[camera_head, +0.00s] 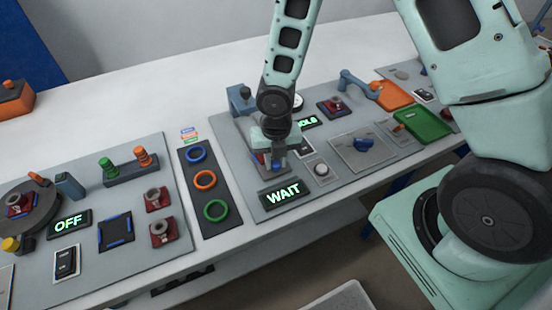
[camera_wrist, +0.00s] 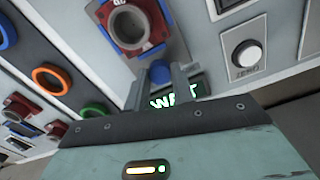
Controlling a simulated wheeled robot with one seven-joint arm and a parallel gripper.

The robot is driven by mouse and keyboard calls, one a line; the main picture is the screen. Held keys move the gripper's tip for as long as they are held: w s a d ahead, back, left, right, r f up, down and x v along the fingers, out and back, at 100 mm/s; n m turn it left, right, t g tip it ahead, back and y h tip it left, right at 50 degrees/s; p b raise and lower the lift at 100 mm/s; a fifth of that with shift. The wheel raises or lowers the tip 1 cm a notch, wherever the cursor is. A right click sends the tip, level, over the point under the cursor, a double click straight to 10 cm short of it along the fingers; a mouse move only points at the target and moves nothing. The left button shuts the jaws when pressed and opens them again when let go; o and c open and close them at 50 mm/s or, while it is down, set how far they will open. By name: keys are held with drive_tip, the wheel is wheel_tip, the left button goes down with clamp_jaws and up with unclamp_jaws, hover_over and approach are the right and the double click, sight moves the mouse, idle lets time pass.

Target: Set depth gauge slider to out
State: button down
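My gripper (camera_head: 272,163) points down over the console panel, just behind the green WAIT display (camera_head: 283,193). In the wrist view its two fingers (camera_wrist: 163,75) stand apart, with a gap between them. A round blue knob (camera_wrist: 158,70) shows in that gap, near the fingertips; I cannot tell whether they touch it. The knob sits at the near edge of a red and blue holder with a grey ring part (camera_wrist: 130,22). The knob may be the depth gauge slider, but no label on it is readable.
A white round button (camera_head: 321,169) is right of the station. Blue, orange and green rings (camera_head: 205,180) lie on a dark strip to the left. A blue-knobbed plate (camera_head: 363,145) and green (camera_head: 424,124) and orange trays (camera_head: 393,95) are farther right.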

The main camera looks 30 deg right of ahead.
drive_tip(key=c, duration=1.2)
unclamp_jaws()
drive_tip(key=shift+s, duration=0.25)
drive_tip(key=shift+r, duration=0.1)
wheel_tip(320, 180, up, 17)
drive_tip(key=p, duration=0.3)
drive_tip(key=shift+r, duration=0.1)
